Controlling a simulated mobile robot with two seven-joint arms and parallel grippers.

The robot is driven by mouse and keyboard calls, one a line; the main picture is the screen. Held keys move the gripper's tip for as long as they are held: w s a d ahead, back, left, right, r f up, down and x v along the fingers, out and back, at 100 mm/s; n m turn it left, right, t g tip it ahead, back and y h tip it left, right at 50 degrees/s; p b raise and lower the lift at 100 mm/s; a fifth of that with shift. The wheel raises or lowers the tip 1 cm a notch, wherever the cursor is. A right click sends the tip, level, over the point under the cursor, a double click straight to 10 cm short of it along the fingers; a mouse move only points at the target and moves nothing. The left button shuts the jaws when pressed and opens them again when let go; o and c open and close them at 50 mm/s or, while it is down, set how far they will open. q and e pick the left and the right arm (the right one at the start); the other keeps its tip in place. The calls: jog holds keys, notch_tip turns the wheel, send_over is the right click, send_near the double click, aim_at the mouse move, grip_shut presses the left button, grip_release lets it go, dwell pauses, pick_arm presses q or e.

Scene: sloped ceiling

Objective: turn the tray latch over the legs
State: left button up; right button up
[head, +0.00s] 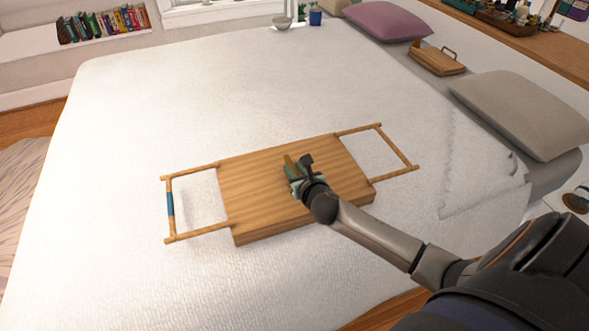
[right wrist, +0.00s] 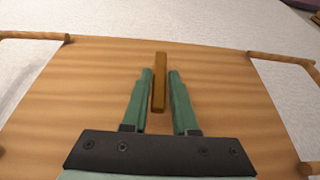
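The wooden tray (head: 250,190) lies on the white bed with a flat wooden face up. Its leg frames stick out flat at both ends: the left one (head: 197,237) has a blue band, the right one (head: 397,147) is plain. The latch (right wrist: 159,80), a short brown bar, sits near the middle of the face and points away from my wrist, not toward either leg frame. My right gripper (head: 297,170) is over it, its green fingers (right wrist: 160,72) on either side with narrow gaps. Whether they touch the bar is hard to tell. My left gripper is out of view.
A small wooden tray or box (head: 437,61), a purple pillow (head: 388,21) and a grey pillow (head: 522,112) lie along the bed's far right side. Books (head: 103,22) stand on a shelf at the back left. The bed around the tray is clear.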

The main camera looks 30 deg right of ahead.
grip_shut()
